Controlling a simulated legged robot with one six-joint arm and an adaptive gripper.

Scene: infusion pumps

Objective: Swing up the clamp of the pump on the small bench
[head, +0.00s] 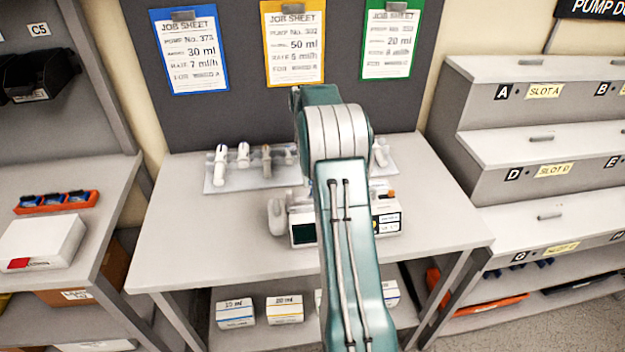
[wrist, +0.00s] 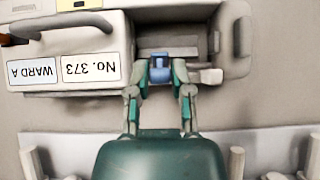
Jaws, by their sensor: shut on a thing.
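The pump (head: 387,222) sits on the small bench (head: 190,235), mostly hidden behind my arm in the head view. In the wrist view the pump (wrist: 75,45) appears upside down, with labels reading No. 373 and WARD A. A blue piece, which looks like its clamp (wrist: 160,70), lies at the recess in the pump. My gripper (wrist: 160,76) is shut on this clamp, with a fingertip on each side. In the head view my gripper is hidden behind my arm. How far the clamp is raised I cannot tell.
A tray (head: 212,188) of syringes stands behind the pump; its edge also shows in the wrist view (wrist: 75,138). Three job sheets hang on the back panel. Small boxes (head: 235,313) sit on the lower shelf. A stepped slot rack (head: 545,150) stands right. The bench's front left is clear.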

